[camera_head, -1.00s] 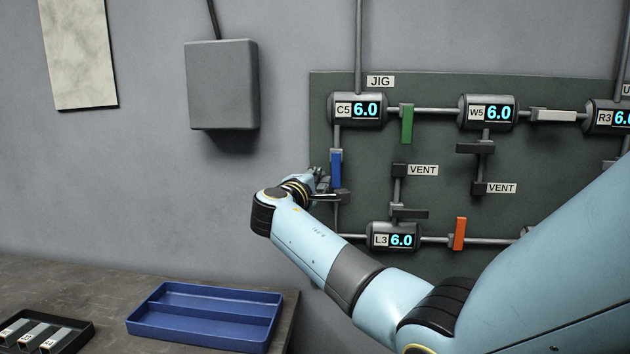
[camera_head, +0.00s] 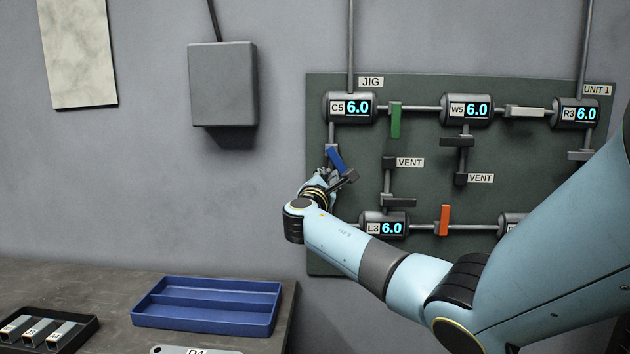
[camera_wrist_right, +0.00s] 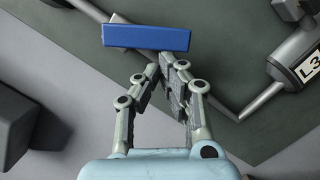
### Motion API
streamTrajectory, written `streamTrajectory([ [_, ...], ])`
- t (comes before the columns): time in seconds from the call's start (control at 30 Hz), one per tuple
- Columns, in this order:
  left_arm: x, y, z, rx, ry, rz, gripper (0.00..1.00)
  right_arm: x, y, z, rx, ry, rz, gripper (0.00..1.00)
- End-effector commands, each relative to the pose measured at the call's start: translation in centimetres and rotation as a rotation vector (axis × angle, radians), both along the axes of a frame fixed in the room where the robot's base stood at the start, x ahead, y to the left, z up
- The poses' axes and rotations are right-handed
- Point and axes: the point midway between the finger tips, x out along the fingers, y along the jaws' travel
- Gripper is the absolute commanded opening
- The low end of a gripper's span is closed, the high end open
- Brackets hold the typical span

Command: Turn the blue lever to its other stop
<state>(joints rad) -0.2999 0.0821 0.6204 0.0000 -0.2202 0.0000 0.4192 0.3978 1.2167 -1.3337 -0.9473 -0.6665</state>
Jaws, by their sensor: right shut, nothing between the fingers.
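The blue lever (camera_head: 336,160) is on the left pipe below the C5 gauge. It is tilted, its lower end swung to the right of the pipe. In the wrist view the blue lever (camera_wrist_right: 146,38) lies across the top as a bar. My right gripper (camera_head: 342,180) is at the lever's lower end. In the wrist view its shut, empty fingers (camera_wrist_right: 168,66) end right at the bar's edge; I cannot tell for sure whether they touch it. The wrist partly hides the pipe below the lever. My left gripper is not in view.
The green panel (camera_head: 430,262) also carries a green lever (camera_head: 396,120), an orange lever (camera_head: 444,220), a white lever (camera_head: 525,111) and dark levers. A grey box (camera_head: 223,85) hangs on the wall to the left. A blue tray (camera_head: 205,322) stands on the bench.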

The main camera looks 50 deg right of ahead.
Motion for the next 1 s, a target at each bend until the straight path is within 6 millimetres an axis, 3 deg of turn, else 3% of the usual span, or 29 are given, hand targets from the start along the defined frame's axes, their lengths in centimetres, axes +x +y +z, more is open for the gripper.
streamTrajectory([
  [0.7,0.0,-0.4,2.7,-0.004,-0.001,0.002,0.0,-3.0,-2.9,1.1,-0.414,0.514,-0.001,0.0],
  [1.0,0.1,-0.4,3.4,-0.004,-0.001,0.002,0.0,-3.6,-3.5,1.6,-0.494,0.616,0.0,0.0],
])
